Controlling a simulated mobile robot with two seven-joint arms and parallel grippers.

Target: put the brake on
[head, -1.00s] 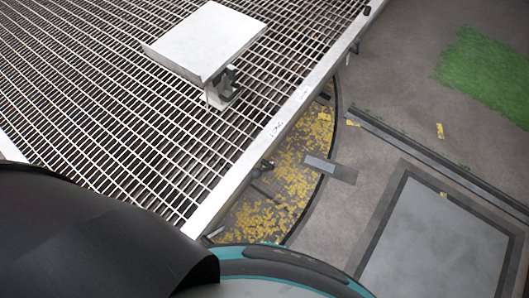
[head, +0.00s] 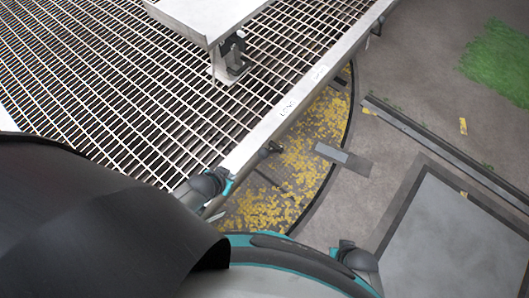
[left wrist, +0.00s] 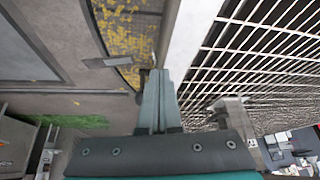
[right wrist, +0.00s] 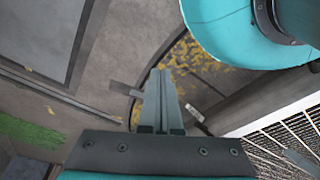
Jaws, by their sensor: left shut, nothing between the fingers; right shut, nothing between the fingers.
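A dark knob-ended handle (head: 270,148) sticks out beneath the pale edge beam (head: 252,143) of the grating deck; I cannot tell whether it is the brake. Another dark knob (head: 376,28) sits farther up the beam. My left gripper (left wrist: 158,72) is shut and empty beside the beam, its tips close to the handle in the picture; contact cannot be told. In the head view, a dark-and-teal part of my left arm overlaps the beam's near end. My right gripper (right wrist: 160,72) is shut and empty over the pit's curved rim, clear of the beam.
The beam bears small labels (head: 287,107). A white plate (head: 205,18) stands on a bracket (head: 230,60) on the deck. The yellow-littered pit (head: 300,165) lies below, with a grey plate (head: 344,158) across its rim.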

